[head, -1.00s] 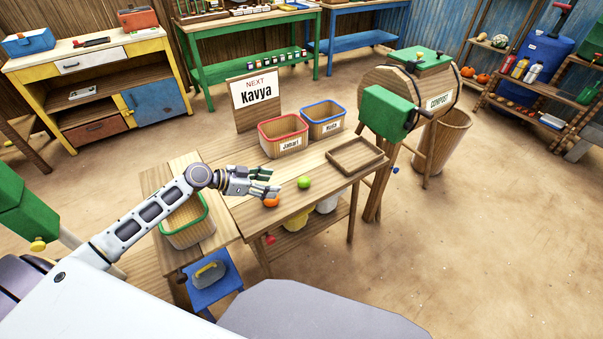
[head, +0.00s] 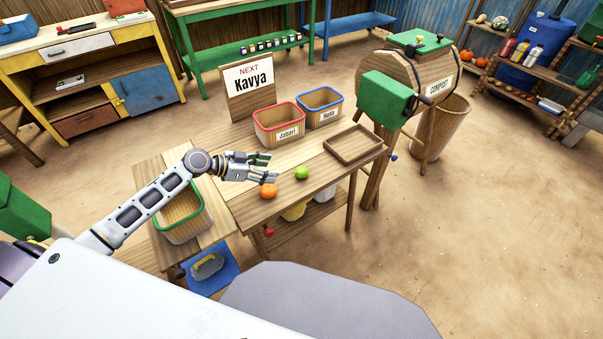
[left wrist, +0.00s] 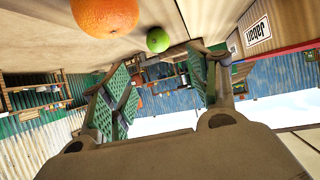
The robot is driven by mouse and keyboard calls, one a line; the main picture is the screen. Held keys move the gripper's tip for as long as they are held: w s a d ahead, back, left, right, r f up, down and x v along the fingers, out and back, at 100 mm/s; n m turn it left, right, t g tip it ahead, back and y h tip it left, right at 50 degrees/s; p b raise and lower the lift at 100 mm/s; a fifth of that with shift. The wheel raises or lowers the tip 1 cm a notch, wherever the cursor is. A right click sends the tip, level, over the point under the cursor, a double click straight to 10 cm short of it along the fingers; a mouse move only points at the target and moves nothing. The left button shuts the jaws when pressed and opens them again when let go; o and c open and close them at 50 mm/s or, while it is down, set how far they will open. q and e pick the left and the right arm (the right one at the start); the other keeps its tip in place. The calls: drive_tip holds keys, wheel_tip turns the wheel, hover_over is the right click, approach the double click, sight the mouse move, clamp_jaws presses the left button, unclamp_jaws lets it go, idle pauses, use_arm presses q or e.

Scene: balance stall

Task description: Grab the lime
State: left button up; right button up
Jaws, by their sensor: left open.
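The green lime (head: 301,172) lies on the wooden table (head: 318,190), right of my left gripper's fingertips. In the left wrist view the lime (left wrist: 158,40) shows beyond the fingers, between them and apart from them. My left gripper (head: 268,167) is open and empty above the table, its fingers pointing right toward the lime. An orange (head: 268,191) lies on the table just below the fingertips in the head view; it looms large in the left wrist view (left wrist: 105,12). My right gripper is not in view.
A red-rimmed basket labelled Jabari (head: 279,125) and a blue-rimmed basket (head: 320,107) stand behind the lime. An empty wooden tray (head: 353,146) is to its right. A green-rimmed basket (head: 184,218) sits left, below my arm. A name sign (head: 250,90) stands at the back.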

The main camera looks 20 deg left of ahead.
sight(298, 170)
use_arm(q)
drive_tip(key=shift+x, duration=3.9)
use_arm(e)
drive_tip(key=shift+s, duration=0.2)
use_arm(q)
drive_tip(key=shift+d, duration=0.1)
drive_tip(key=shift+w+d+f, duration=0.1)
drive_tip(key=shift+w+d, duration=0.15)
drive_tip(key=shift+p+x, duration=0.3)
drive_tip(key=shift+x, duration=1.3)
drive_tip(key=shift+w+d+f, duration=0.25)
drive_tip(key=shift+d+f, duration=0.05)
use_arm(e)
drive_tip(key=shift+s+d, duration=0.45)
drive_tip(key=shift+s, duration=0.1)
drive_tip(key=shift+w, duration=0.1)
use_arm(q)
drive_tip(key=c, duration=1)
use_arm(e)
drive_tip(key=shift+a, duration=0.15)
